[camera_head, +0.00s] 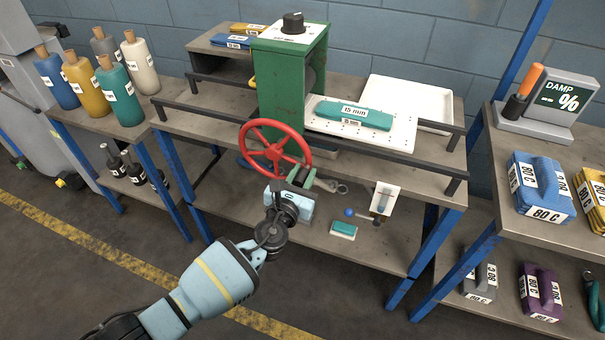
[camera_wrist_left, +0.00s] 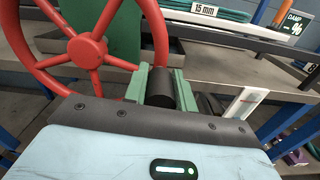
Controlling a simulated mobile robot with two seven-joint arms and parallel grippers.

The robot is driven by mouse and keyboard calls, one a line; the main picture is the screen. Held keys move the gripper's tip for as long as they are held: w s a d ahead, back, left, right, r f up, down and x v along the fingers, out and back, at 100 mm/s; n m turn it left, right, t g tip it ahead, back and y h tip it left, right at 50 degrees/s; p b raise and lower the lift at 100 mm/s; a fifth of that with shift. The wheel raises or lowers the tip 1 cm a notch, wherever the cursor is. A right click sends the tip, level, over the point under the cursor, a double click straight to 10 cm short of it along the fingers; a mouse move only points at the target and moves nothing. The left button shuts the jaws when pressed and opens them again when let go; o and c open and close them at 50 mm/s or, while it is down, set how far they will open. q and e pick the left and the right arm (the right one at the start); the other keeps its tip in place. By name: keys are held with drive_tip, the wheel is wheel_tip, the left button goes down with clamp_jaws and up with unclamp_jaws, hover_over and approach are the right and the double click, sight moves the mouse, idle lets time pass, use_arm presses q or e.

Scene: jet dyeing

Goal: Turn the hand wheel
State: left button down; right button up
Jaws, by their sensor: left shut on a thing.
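The red hand wheel (camera_head: 275,148) stands upright on the front of the green machine (camera_head: 290,90). It also shows large in the left wrist view (camera_wrist_left: 88,50). My left gripper (camera_head: 303,178) is at the wheel's lower right. In the left wrist view its green fingers (camera_wrist_left: 161,88) are shut on a dark cylindrical handle (camera_wrist_left: 162,60) at the wheel's rim. My right gripper is in neither view.
A teal block marked 15 mm (camera_head: 350,114) lies on a perforated white plate (camera_head: 400,135) right of the machine. Dark rails (camera_head: 380,153) run along the bench front. Yarn cones (camera_head: 120,92) stand at left. A shelf with labelled blocks (camera_head: 540,187) stands at right.

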use_arm(q)
drive_tip(key=c, duration=1.1)
unclamp_jaws()
drive_tip(key=shift+c, duration=0.2)
drive_tip(key=p+v, duration=0.1)
drive_tip(key=v, duration=0.6)
drive_tip(key=shift+s+p, duration=0.35)
drive_tip(key=shift+s, duration=0.05)
drive_tip(key=shift+a, duration=0.1)
